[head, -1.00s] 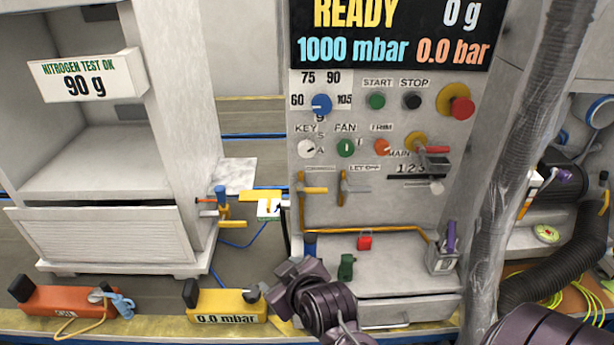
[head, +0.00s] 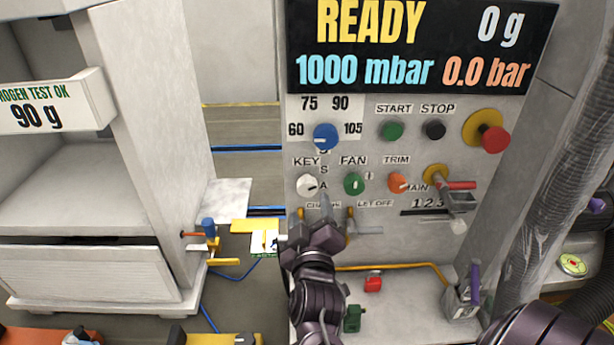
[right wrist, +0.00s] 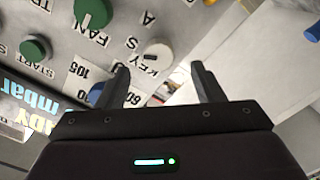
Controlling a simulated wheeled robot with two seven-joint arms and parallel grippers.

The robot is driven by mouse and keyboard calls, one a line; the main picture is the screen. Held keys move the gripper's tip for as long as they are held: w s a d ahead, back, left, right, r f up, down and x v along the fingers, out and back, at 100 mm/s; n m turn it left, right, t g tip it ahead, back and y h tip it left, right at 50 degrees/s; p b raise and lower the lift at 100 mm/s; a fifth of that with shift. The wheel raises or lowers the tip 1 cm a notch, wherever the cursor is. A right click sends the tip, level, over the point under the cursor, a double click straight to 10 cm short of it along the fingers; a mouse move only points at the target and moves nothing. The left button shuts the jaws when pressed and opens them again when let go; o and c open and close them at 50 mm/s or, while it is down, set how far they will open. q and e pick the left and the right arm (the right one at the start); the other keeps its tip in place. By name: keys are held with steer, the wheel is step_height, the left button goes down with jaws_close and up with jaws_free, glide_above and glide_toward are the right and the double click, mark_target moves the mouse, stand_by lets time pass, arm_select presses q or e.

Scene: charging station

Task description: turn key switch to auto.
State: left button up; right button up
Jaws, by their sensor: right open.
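The white round key switch (head: 307,185) sits under the KEY label on the upright panel, with letters S and A beside it. A small dark mark lies on its right side in the head view; its exact setting is hard to read. My right gripper (head: 318,214) is open and empty, just below and in front of the switch. In the right wrist view the switch (right wrist: 158,54) shows beyond the gap between the two open fingers (right wrist: 160,70), apart from both. My left gripper is not in view.
Close by are the blue selector knob (head: 326,137), green FAN knob (head: 354,184), orange TRIM knob (head: 398,183) and two levers below. The red emergency button (head: 495,139) is farther right. A white cabinet (head: 150,140) stands left. A grey hose (head: 545,170) hangs right.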

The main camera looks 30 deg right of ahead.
mark_target(308, 191)
steer(key=x, duration=0.2)
steer(key=p+x, duration=0.1)
steer(key=x, duration=0.1)
steer(key=shift+w+r, duration=0.1)
steer(key=shift+r, duration=0.25)
steer(key=shift+x, duration=1.1)
steer(key=shift+w+d+f, duration=0.2)
steer(key=c, duration=1)
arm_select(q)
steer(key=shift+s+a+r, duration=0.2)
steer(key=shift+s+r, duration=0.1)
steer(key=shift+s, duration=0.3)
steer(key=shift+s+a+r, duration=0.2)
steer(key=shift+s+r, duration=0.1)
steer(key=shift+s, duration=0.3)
arm_select(e)
steer(key=shift+o, duration=0.2)
